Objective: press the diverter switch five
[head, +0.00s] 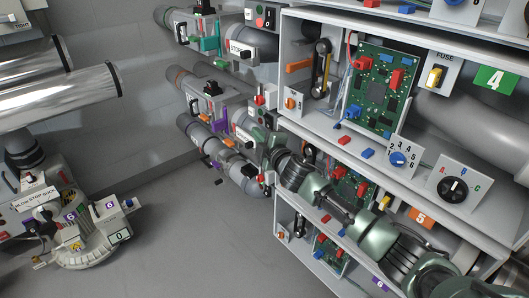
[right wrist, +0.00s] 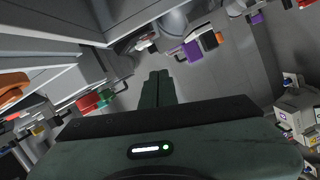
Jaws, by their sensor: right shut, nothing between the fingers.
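The orange sign 5 (head: 421,217) is on the middle shelf bay, partly behind my right arm. I cannot pick out diverter switch five for sure; my arm covers the left part of that bay. My right gripper (head: 263,138) points up and left beside the left edge of the shelf, near the pipes. Its fingers also show in the right wrist view (right wrist: 157,88), shut, with nothing between them and no clear contact with anything. My left gripper is not in view.
The bay above has the green sign 4 (head: 495,79), an orange switch (head: 291,103), a circuit board (head: 382,90) and a black dial (head: 453,188). The purple sign 6 (head: 380,284) is below. Pipes with coloured levers run along the wall. A blower (head: 92,251) stands at left; floor between is clear.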

